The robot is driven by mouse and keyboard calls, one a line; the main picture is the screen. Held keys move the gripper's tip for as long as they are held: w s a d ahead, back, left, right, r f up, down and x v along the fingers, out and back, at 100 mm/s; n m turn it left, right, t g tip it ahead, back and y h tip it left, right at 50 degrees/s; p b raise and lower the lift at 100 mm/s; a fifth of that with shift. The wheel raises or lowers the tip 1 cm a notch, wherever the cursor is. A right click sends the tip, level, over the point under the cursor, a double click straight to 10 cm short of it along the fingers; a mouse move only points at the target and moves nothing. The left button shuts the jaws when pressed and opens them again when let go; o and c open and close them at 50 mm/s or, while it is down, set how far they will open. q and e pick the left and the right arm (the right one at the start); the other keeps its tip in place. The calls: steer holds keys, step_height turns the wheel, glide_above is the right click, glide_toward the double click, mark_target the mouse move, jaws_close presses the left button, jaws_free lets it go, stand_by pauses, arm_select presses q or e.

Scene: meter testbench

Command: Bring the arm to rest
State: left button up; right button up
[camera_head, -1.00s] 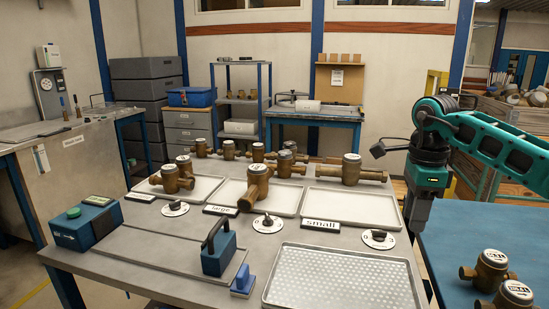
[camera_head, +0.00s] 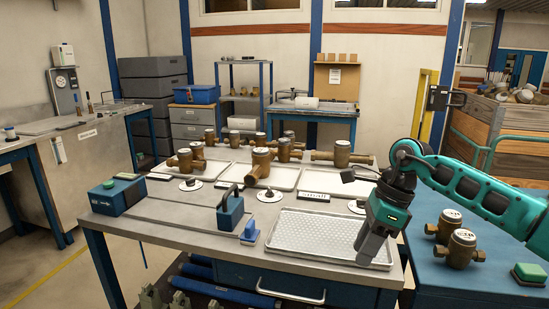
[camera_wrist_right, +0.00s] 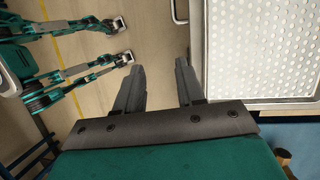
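My right arm, teal and black, comes in from the right in the head view. Its right gripper (camera_head: 372,250) points down by the front right corner of the workbench, in front of the right end of the perforated tray (camera_head: 318,235). In the right wrist view the two dark fingers of the right gripper (camera_wrist_right: 160,66) stand apart with nothing between them. The floor shows beyond them, and the perforated tray (camera_wrist_right: 260,50) lies to their right. My left gripper is not in view in the head view.
The workbench (camera_head: 165,232) holds brass meters, flat trays, a blue handled block (camera_head: 230,214) and a blue box (camera_head: 116,195). A blue table (camera_head: 425,270) at the right holds two brass meters (camera_head: 462,248) and a green-topped block (camera_head: 529,274). Floor at the left is clear.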

steer(key=s+a+f+m+t+y, duration=0.1)
steer(key=s+a+m+t+y, duration=0.1)
steer(key=s+a+m+y, duration=0.55)
steer(key=s+a+f+m+t+y, duration=0.15)
steer(key=a+m+y, duration=0.5)
steer(key=a, duration=0.65)
steer(key=s+d+f+m+t+h, duration=0.1)
steer(key=d+f+m+t+h, duration=0.5)
steer(key=m, duration=0.6)
steer(key=d+f+m+t+h, duration=0.2)
steer(key=d+f+m+t, duration=0.25)
steer(key=m+t, duration=0.5)
steer(key=s+d+f+m+g+h, duration=0.7)
steer(key=s+d+f+m, duration=0.3)
steer(key=s+f+m, duration=0.3)
steer(key=shift+s+f+h, duration=0.3)
steer(key=shift+s+f, duration=0.05)
steer(key=shift+m, duration=0.25)
